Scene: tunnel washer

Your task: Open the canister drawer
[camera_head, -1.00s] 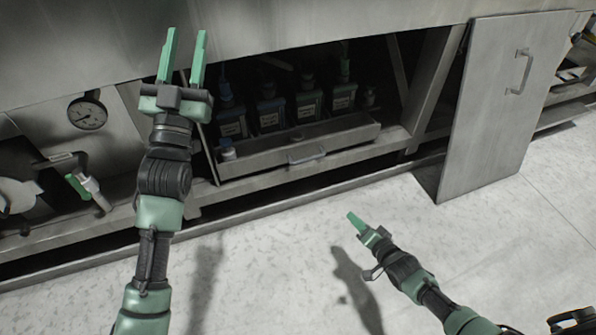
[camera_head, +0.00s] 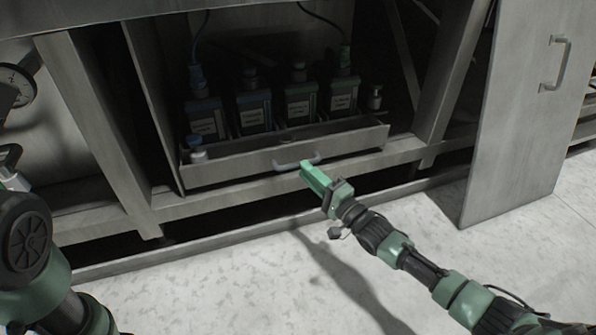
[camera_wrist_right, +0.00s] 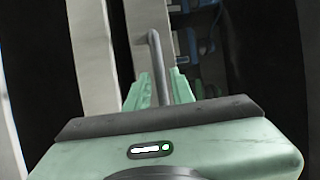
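The canister drawer (camera_head: 240,167) is a low grey metal tray in the open bay under the machine. It looks shut, with several dark labelled canisters (camera_head: 253,110) standing in it. Its bar handle (camera_head: 297,162) is on the front face. My right gripper (camera_head: 308,170) is at the right part of the handle, its green fingers pointing at the drawer. In the right wrist view the handle (camera_wrist_right: 157,58) runs between the two fingers (camera_wrist_right: 161,80), which stand apart. I cannot tell whether they touch it. My left gripper is out of the head view; only my left arm shows.
A tall metal door panel (camera_head: 520,120) stands to the right of the bay. A lower frame beam (camera_head: 215,201) runs beneath the drawer. A gauge (camera_head: 15,84) is at the far left. The pale floor (camera_head: 215,270) in front is clear.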

